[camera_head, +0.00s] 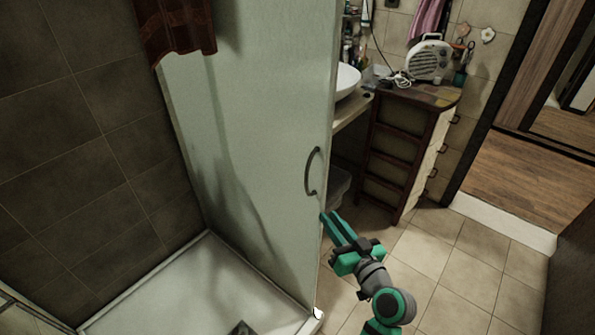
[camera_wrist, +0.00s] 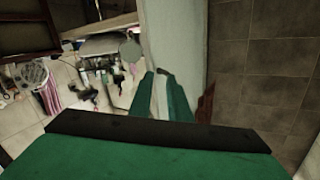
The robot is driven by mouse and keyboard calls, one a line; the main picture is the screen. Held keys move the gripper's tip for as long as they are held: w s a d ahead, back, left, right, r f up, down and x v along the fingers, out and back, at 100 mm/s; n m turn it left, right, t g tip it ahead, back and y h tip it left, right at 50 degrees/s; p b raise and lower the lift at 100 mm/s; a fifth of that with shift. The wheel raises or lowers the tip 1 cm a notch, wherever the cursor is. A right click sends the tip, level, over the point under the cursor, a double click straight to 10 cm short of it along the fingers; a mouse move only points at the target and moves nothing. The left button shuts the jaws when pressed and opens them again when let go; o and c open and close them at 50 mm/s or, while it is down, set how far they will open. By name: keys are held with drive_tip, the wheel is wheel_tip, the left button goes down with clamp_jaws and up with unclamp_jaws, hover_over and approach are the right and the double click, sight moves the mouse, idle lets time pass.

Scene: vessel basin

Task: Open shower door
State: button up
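The shower door (camera_head: 255,130) is a tall pale, frosted panel standing along the right side of the white shower tray (camera_head: 225,290). Its dark curved handle (camera_head: 313,172) is near the panel's right edge. My gripper (camera_head: 328,218) is at that edge, below the handle. In the wrist view, my gripper's two green fingers (camera_wrist: 161,95) are apart, with a pale strip of the door's edge (camera_wrist: 155,35) between them. A small dark piece, which looks like the handle, shows just beyond the fingertips. I cannot tell whether either finger touches the panel.
A wooden cabinet (camera_head: 395,150) with a white radio-like device (camera_head: 429,62) and a basin (camera_head: 347,80) stand behind the door. Dark tiled wall (camera_head: 70,140) bounds the left. Tiled floor (camera_head: 470,265) is clear at the right, up to a doorway.

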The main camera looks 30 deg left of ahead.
sight(297, 170)
wheel_tip(297, 170, up, 9)
drive_tip(key=a+n+g+y, duration=0.3)
drive_tip(key=n+g, duration=0.1)
drive_tip(key=n, duration=0.1)
drive_tip(key=x, duration=1)
drive_tip(key=shift+w+a, duration=0.25)
drive_tip(key=shift+w, duration=0.05)
drive_tip(key=shift+c, duration=0.7)
clamp_jaws()
